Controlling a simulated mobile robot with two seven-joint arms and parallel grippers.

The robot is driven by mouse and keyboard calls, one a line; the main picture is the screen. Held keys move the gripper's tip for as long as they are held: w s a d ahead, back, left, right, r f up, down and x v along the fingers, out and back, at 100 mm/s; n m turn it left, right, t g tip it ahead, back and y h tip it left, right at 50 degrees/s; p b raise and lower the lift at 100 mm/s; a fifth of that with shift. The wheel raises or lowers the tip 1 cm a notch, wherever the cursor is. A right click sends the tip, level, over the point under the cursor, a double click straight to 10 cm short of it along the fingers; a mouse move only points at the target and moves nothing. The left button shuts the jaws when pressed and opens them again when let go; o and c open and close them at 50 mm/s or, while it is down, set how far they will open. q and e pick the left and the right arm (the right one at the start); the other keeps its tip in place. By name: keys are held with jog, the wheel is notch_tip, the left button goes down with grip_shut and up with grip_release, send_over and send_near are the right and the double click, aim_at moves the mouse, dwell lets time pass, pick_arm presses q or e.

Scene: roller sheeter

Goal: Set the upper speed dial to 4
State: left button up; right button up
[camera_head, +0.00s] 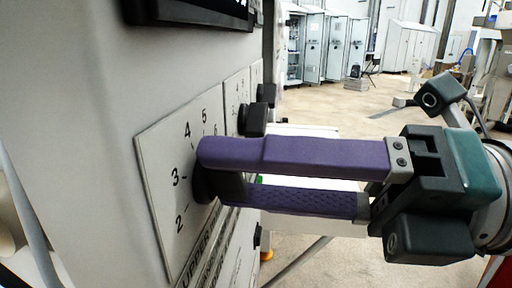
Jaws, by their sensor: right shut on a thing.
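The upper speed dial is a dark round knob (203,188) on a pale plate (158,150) fixed to the grey machine face. The plate shows printed numbers 2, 3, 4, 5 and 6 running up and around the knob, with text starting "UPPER" below. My right gripper (214,173) comes in from the right, its two purple fingers shut on the knob. The fingers cover most of the knob, and I cannot tell which number it points to. My left gripper is not in view.
Further along the machine face is a second numbered plate (236,88) with black knobs (253,120) sticking out. A dark screen (205,12) sits above. Grey cabinets (335,45) stand far back across open floor (345,112).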

jog(key=shift+m+p, duration=0.55)
jog(key=shift+m, duration=0.45)
jog(key=o, duration=1.4)
jog(key=shift+c, duration=0.2)
jog(key=shift+d+f, duration=0.1)
jog(key=shift+d, duration=0.15)
jog(key=s+d+b, duration=0.1)
jog(key=d+b, duration=0.3)
jog(key=d, duration=0.5)
jog(key=shift+s+d, duration=0.15)
jog(key=shift+s, duration=0.1)
